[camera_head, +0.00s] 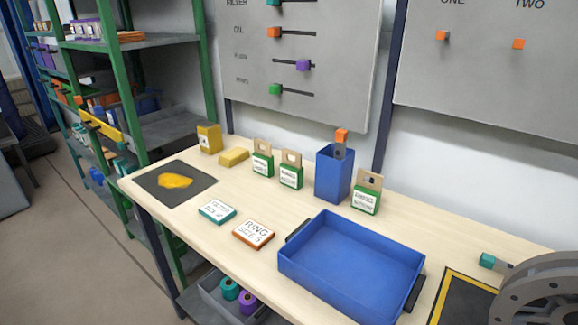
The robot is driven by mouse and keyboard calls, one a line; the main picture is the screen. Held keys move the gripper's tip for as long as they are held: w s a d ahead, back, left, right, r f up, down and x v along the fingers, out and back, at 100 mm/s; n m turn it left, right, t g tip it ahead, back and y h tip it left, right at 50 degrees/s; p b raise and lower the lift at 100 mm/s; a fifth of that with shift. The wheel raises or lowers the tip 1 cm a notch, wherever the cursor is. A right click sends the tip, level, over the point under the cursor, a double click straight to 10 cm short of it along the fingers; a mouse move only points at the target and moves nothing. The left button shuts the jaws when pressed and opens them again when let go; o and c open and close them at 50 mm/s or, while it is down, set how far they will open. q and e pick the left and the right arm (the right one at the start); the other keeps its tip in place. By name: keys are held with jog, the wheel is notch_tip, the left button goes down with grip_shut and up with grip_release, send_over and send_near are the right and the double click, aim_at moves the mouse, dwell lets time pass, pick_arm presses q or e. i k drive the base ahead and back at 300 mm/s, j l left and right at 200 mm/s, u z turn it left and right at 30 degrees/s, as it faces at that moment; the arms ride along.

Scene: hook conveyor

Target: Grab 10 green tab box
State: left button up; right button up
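Several small green boxes with tan hang tabs and white labels stand upright on the wooden table. One green tab box (263,164) is left of centre near the back. A second green tab box (291,175) stands just right of it. A third green tab box (366,200) stands to the right of a tall blue bin. The label print is too small to read surely. Neither of my grippers shows in this view.
A tall blue bin (333,177) holds an orange-topped item. An empty blue tray (350,265) fills the table's front. A teal-edged card box (216,211), an orange-edged one (253,233), yellow boxes (234,157) and a black mat (150,192) lie left. A grey wheel (545,300) is at right.

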aim_at(291, 172)
jog(key=i+j+z, duration=0.15)
jog(key=j, duration=0.25)
jog(key=i+j+z, duration=0.1)
jog(key=j, duration=0.3)
jog(key=i+j+z, duration=0.15)
jog(key=j, duration=0.25)
jog(key=i+j+z, duration=0.15)
jog(key=j, duration=0.25)
jog(key=j+z, duration=0.1)
jog(key=j, duration=0.35)
